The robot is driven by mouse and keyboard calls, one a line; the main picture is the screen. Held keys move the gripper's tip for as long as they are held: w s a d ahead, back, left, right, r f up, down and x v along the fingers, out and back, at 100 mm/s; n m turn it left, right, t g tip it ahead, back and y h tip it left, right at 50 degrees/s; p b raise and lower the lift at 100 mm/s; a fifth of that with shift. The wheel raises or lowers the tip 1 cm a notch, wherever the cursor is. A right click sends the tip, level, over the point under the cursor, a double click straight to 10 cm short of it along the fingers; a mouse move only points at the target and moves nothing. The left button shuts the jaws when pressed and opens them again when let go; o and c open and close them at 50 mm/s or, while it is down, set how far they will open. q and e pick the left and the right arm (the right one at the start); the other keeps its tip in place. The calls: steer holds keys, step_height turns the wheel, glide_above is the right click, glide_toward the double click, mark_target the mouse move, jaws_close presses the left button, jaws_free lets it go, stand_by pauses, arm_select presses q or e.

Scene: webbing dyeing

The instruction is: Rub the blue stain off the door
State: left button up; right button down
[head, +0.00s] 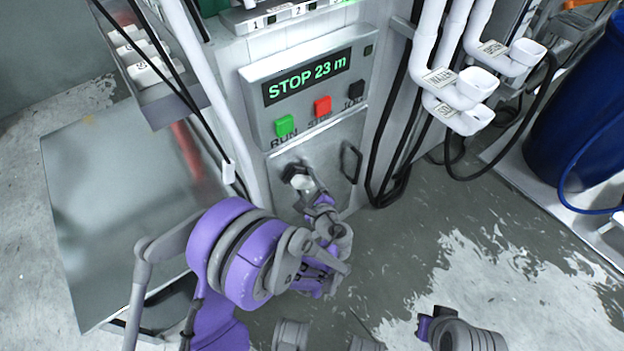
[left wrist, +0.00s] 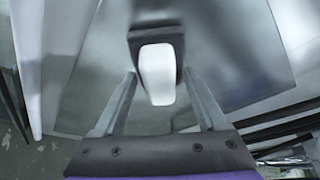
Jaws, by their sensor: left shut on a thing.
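The door (head: 335,150) is the pale grey panel below the control box, with a dark handle (head: 350,162) at its right. I see no blue stain on the part of the door that shows; my left arm and gripper hide some of it. My left gripper (head: 301,184) is at the door's left part, shut on a dark block with a white rounded grip (left wrist: 157,75). In the left wrist view the dark block (left wrist: 157,38) lies beyond the grip, close to a grey surface. I cannot tell whether it touches the door.
The control box (head: 310,85) reads "STOP 23 m" above green, red and black buttons. White pipes (head: 440,60) and black cables hang at the right, near a blue drum (head: 580,110). A grey metal sheet (head: 120,200) lies at the left. The wet floor (head: 450,220) at the right is mostly open.

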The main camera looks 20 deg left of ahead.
arm_select(q)
steer(key=shift+s, duration=0.1)
steer(key=shift+s+d, duration=0.95)
steer(key=shift+d, duration=0.25)
steer(key=shift+s+d, duration=0.9)
steer(key=shift+d, duration=0.3)
steer(key=shift+d+b, duration=0.1)
steer(key=shift+b, duration=0.2)
steer(key=shift+s+d, duration=0.9)
steer(key=shift+d, duration=0.2)
